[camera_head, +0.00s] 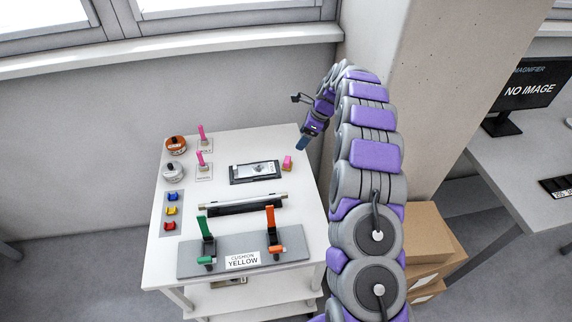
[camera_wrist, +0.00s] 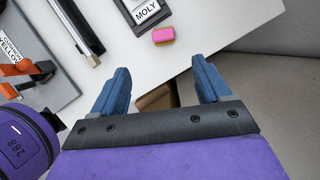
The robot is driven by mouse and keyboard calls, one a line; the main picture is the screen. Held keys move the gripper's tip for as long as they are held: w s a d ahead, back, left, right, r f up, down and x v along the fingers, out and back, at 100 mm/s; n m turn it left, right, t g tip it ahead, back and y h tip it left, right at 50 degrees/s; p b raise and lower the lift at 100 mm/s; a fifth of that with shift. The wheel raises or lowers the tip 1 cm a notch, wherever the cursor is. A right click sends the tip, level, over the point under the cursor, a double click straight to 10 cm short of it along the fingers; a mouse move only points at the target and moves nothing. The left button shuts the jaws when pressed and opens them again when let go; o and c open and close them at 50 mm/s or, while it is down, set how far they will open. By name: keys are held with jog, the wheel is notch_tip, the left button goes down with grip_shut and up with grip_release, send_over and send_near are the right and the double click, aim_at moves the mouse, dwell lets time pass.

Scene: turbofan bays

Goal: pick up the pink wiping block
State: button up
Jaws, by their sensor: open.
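The pink wiping block (camera_head: 287,162) lies on the white table near its right edge, just right of a black-framed plate. In the wrist view the block (camera_wrist: 163,36) is pink with a yellowish lower side, beyond and between my fingertips. My gripper (camera_head: 303,143) is above the right edge of the table, to the right of the block. In the wrist view its two blue fingers (camera_wrist: 159,84) are spread apart with nothing between them, and they do not touch the block.
The black-framed plate (camera_wrist: 140,13) marked MOLY is close left of the block. A metal bar (camera_head: 243,204) and a grey board (camera_head: 187,262) with green and orange clamps are nearer. Pots and pink-handled tools stand at the back left. A concrete pillar (camera_head: 420,100) rises on the right.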

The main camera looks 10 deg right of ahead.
jog(key=b, duration=0.2)
send_near(288, 159)
jog(key=x, duration=0.5)
jog(key=shift+s+a+f, duration=0.2)
jog(key=shift+s+a, duration=0.05)
jog(key=shift+w+b+x, duration=0.15)
jog(key=shift+b+x, duration=0.3)
jog(key=shift+x, duration=0.9)
jog(key=shift+w+b+x, duration=0.1)
jog(key=shift+b+x, duration=0.35)
jog(key=shift+x, duration=0.9)
jog(key=shift+d, duration=0.15)
jog(key=c, duration=1.1)
notch_tip(288, 159, up, 10)
jog(key=shift+r+p, duration=0.1)
jog(key=shift+p, duration=1.1)
jog(key=shift+c, duration=0.2)
jog(key=o, duration=0.6)
jog(key=c, duration=0.4)
